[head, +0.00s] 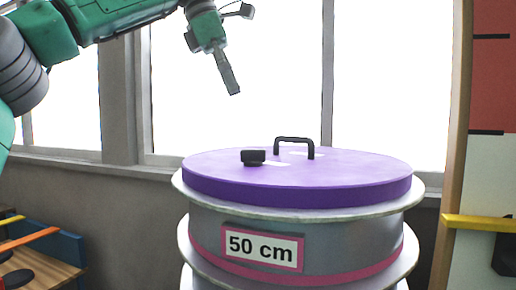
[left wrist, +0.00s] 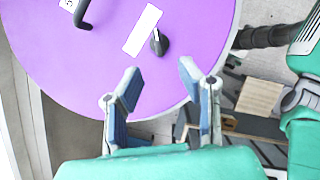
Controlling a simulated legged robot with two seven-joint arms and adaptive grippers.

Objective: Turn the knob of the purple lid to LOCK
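The purple lid (head: 340,172) lies flat on a grey drum (head: 340,240) labelled "50 cm". Its black knob (head: 253,157) is on the left part of the top, beside a white label strip. A black handle (head: 294,142) stands behind it to the right. My left gripper (head: 233,92) is above the lid, pointing down, clear of the knob. In the left wrist view, its two fingers (left wrist: 158,82) are spread apart with nothing between them. The knob (left wrist: 159,42) there lies ahead of the fingertips, beside the white label (left wrist: 142,30), whose writing I cannot read. My right gripper is out of view.
A wooden bench (head: 45,272) with coloured bars is at the lower left. A yellow bar (head: 480,222) juts out at the right edge by a wooden post (head: 453,200). Windows stand behind the drum.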

